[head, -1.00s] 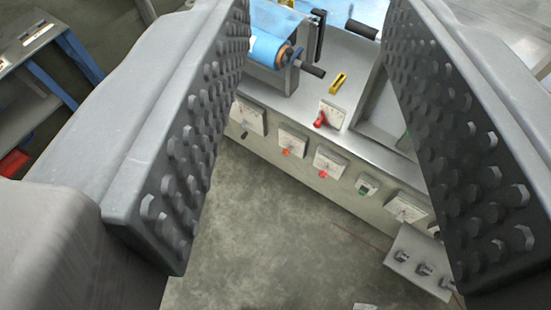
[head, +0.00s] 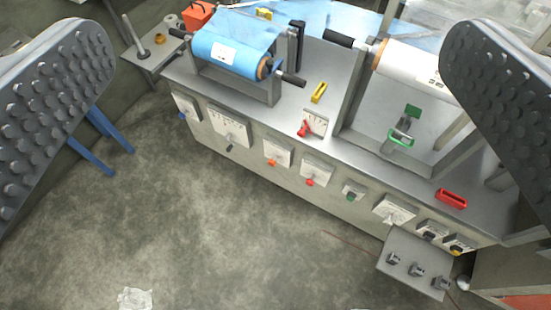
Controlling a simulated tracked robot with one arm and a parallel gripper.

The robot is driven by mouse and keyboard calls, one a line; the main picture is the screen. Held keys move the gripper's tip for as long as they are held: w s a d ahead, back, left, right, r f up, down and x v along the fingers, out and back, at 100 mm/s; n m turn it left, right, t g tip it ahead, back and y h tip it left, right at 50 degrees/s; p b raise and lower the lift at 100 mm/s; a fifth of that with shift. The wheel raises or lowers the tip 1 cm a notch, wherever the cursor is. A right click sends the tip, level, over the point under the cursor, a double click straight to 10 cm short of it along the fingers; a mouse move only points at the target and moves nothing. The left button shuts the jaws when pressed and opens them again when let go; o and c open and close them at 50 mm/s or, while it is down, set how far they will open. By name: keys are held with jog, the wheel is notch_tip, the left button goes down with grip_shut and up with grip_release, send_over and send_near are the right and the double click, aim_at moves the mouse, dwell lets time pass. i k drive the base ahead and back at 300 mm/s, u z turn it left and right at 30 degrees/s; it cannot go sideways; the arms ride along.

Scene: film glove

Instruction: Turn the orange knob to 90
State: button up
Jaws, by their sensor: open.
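The orange knob (head: 272,162) sits on a small white dial plate (head: 278,151) on the front face of the machine, left of the picture's middle. Its exact angle is too small to read. A red knob (head: 309,182) sits on the dial plate to its right, and a black one (head: 230,148) to its left. My gripper (head: 280,110) is wide open and empty, with one studded finger at the left edge and the other at the right edge. The machine front shows between the fingers, well beyond them.
The machine top carries a blue film roll (head: 228,50), a white roll (head: 400,62), a red lever (head: 305,128) and a yellow block (head: 319,92). A switch box (head: 413,262) juts out at lower right. The concrete floor (head: 200,230) before the machine is mostly clear.

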aim_at(272, 163)
jog(key=u, duration=0.1)
jog(key=k, duration=0.5)
jog(key=z, duration=0.35)
jog(key=i, duration=1.35)
jog(key=u, duration=0.45)
